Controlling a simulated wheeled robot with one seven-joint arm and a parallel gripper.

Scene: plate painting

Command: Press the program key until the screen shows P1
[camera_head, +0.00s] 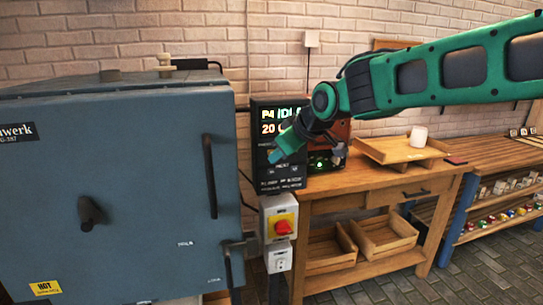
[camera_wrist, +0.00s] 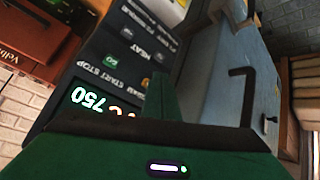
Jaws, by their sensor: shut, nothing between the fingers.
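The dark control panel (camera_head: 262,182) hangs beside the kiln, and its lit screen (camera_head: 268,128) reads "P4 IDLE" with "20" on the line below. Keys labelled START STOP and HEAT show there, including a green key (camera_wrist: 110,62). A small orange mark (camera_wrist: 146,82) lies by a partly hidden label ending in "GRAM". My gripper (camera_head: 277,156) is shut and empty, its tip in front of the panel below the screen. A green finger (camera_wrist: 163,95) hides part of the keys. I cannot tell if it touches.
The large blue-grey kiln (camera_head: 120,190) with its door handle (camera_head: 210,175) stands left of the panel. A red switch on a yellow plate (camera_head: 282,227) is below. A wooden table (camera_head: 350,187) with a tray (camera_head: 398,150) and white cup (camera_head: 418,136) stands to the right.

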